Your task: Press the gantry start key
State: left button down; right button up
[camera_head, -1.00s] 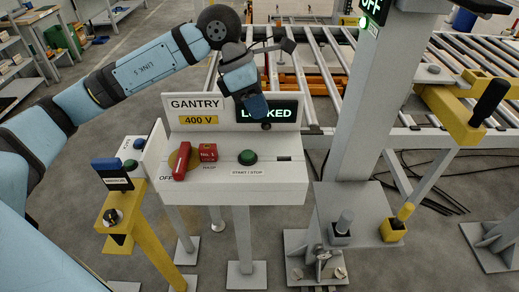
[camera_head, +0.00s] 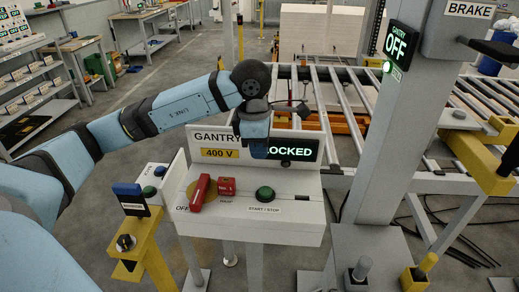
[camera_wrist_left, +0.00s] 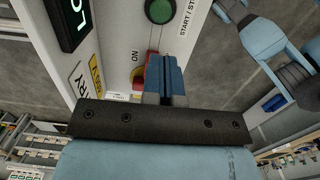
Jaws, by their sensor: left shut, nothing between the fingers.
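The green start/stop key (camera_head: 265,194) sits on the sloped top of the grey gantry console (camera_head: 300,228). It also shows at the top edge of the left wrist view (camera_wrist_left: 159,11). My left gripper (camera_head: 258,152) is shut and empty, above and behind the key, in front of the console's upright panel. It hides the first letter of the lit "LOCKED" display (camera_head: 298,152). In the left wrist view its shut blue fingers (camera_wrist_left: 165,75) overlap the red switch handle, apart from the key. My right gripper is not in view.
Left of the key are a red rotary handle (camera_head: 200,192) on a yellow disc and a red hasp block (camera_head: 227,186). A yellow post (camera_head: 146,235) stands at the left. A grey column (camera_head: 375,150) with a lit "GANTRY OFF" sign (camera_head: 400,42) stands at the right. Roller conveyors lie behind.

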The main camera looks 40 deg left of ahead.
aim_at(264, 190)
pick_arm(q)
jog(key=f, duration=0.7)
jog(key=f+p, duration=0.1)
jog(key=f, duration=0.3)
jog(key=shift+w+d, duration=0.3)
jog(key=shift+d, duration=0.05)
